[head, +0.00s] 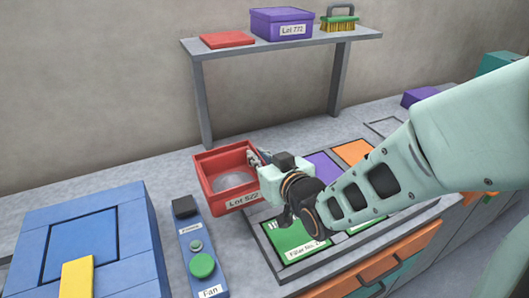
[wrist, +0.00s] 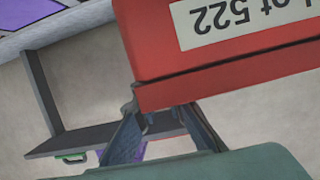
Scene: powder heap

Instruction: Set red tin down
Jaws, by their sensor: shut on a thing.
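The red tin (head: 207,187) is an open square box with a "Lot 522" label and something pale in its bottom. My gripper (head: 257,159) is shut on the tin's right wall. In the wrist view the tin (wrist: 240,62) fills the upper right, its label upside down, with my gripper (wrist: 160,122) at its edge. The tin looks about level in the head view. I cannot tell whether its underside touches the counter. My gripper and arm hide part of the tin's right side and the counter behind it.
A blue box (head: 130,248) and a fan switch panel (head: 193,250) stand left of the tin. A green panel (head: 292,240) lies in front, purple (head: 324,167) and orange (head: 352,152) panels behind.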

